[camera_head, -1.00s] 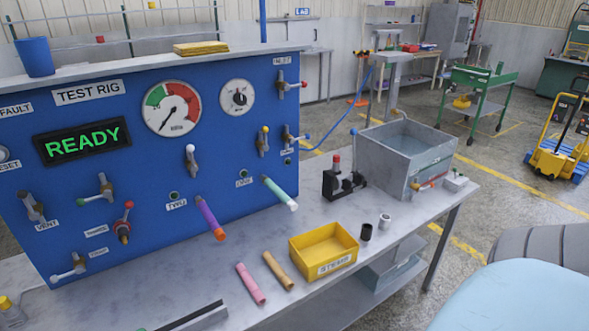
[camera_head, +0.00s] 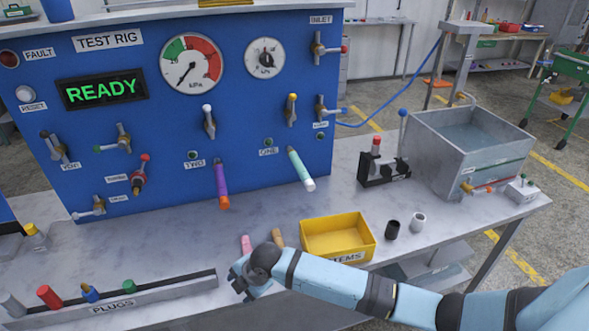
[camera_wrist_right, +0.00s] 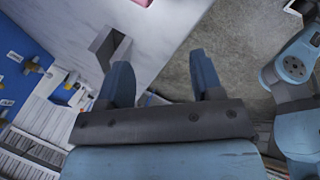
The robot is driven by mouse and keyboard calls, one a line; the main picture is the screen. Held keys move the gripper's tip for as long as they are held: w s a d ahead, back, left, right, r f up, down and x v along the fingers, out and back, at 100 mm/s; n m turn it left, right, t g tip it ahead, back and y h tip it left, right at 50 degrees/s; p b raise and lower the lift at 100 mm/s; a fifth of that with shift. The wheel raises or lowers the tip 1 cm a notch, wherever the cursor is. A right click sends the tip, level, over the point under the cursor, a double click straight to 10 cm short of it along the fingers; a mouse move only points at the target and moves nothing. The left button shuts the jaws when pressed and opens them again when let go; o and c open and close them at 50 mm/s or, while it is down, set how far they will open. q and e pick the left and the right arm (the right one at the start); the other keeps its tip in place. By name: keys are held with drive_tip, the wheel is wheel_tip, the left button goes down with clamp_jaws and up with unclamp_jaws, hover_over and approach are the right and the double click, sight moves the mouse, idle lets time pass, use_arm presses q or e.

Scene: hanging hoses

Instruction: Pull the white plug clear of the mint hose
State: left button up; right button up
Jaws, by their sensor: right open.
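The plug is not recognisable in that view. My left gripper is not in view.
A purple hose (camera_head: 221,178) with an orange end hangs left of the mint hose. A yellow STEMS tray (camera_head: 318,222) stands in front, with black and white cylinders beside it. A PLUGS rack (camera_head: 170,293) lies front left. A grey water tank (camera_head: 435,150) stands right.

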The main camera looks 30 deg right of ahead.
drive_tip(key=w+d+r+n, duration=0.1)
drive_tip(key=w, duration=0.1)
drive_tip(key=w+d+r+n+g+h, duration=0.1)
drive_tip(key=w+d, duration=0.1)
drive_tip(key=w+d+r+n+h+b, duration=0.1)
drive_tip(key=w+d+n, duration=0.1)
drive_tip(key=shift+w+d+r, duration=0.1)
drive_tip(key=shift+d+r, duration=0.15)
drive_tip(key=shift+r, duration=0.05)
drive_tip(key=w+d+r+n+g+h, duration=0.2)
drive_tip(key=w+d+r+n, duration=0.1)
drive_tip(key=w+d+r, duration=0.25)
drive_tip(key=n+g+h+b, duration=0.2)
drive_tip(key=n+h, duration=0.1)
drive_tip(key=n, duration=0.2)
approach(311, 186)
drive_tip(key=x, duration=0.6)
drive_tip(key=w+x, duration=0.1)
drive_tip(key=x, duration=0.2)
drive_tip(key=shift+d+f+p, duration=0.15)
drive_tip(key=shift+f+p, duration=0.15)
drive_tip(key=c, duration=1)
drive_tip(key=shift+s+p, duration=0.7)
drive_tip(key=shift+p, duration=0.4)
